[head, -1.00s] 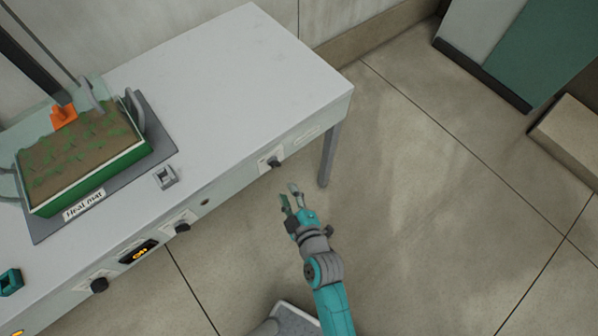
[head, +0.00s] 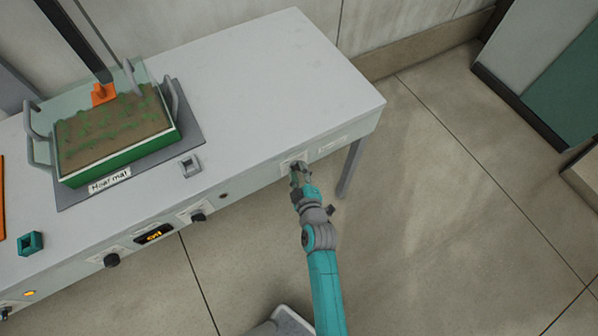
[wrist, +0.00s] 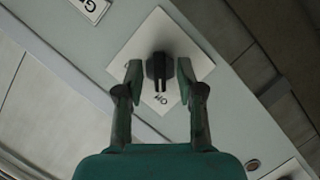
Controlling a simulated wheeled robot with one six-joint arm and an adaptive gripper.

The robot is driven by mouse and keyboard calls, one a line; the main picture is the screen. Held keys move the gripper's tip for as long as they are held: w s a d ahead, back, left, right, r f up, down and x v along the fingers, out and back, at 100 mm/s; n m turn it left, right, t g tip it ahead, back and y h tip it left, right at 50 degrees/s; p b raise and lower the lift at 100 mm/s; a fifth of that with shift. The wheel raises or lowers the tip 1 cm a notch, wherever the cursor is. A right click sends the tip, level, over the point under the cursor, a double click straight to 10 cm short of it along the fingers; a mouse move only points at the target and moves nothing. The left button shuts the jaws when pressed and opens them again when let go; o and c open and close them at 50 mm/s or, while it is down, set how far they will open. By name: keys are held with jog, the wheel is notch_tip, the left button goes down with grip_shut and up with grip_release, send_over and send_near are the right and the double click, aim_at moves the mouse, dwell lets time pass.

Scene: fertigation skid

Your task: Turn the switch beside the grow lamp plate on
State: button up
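The black switch knob (wrist: 159,68) sits on a white square plate (wrist: 148,40) on the bench's front panel. In the wrist view, the fingers of my open gripper (wrist: 159,76) stand on either side of the knob, with narrow gaps. In the head view, my gripper (head: 298,174) is at the right-hand switch plate (head: 289,163) and covers most of the knob.
Other black knobs (head: 198,217) and a lit display (head: 154,235) are further left along the panel. A planted tray (head: 115,140) on a grey mat (head: 188,137) and a small grey block (head: 190,165) are on the bench top. A bench leg (head: 350,168) stands right of my arm.

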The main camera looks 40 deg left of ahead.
grip_shut()
dwell(0.3)
jog(key=m+g, duration=0.2)
jog(key=m, duration=0.1)
jog(key=shift+w+d, duration=0.1)
jog(key=shift+w, duration=0.1)
jog(key=m+g, duration=0.2)
jog(key=m, duration=0.1)
jog(key=shift+w+r+y, duration=0.1)
jog(key=shift+y, duration=0.3)
jog(key=m+g+y, duration=0.1)
jog(key=m+g, duration=0.1)
jog(key=m, duration=0.1)
jog(key=shift+w+d, duration=0.1)
jog(key=shift+m+g+y, duration=0.7)
jog(key=shift+m+g, duration=0.2)
jog(key=shift+m, duration=0.7)
jog(key=shift+f, duration=0.2)
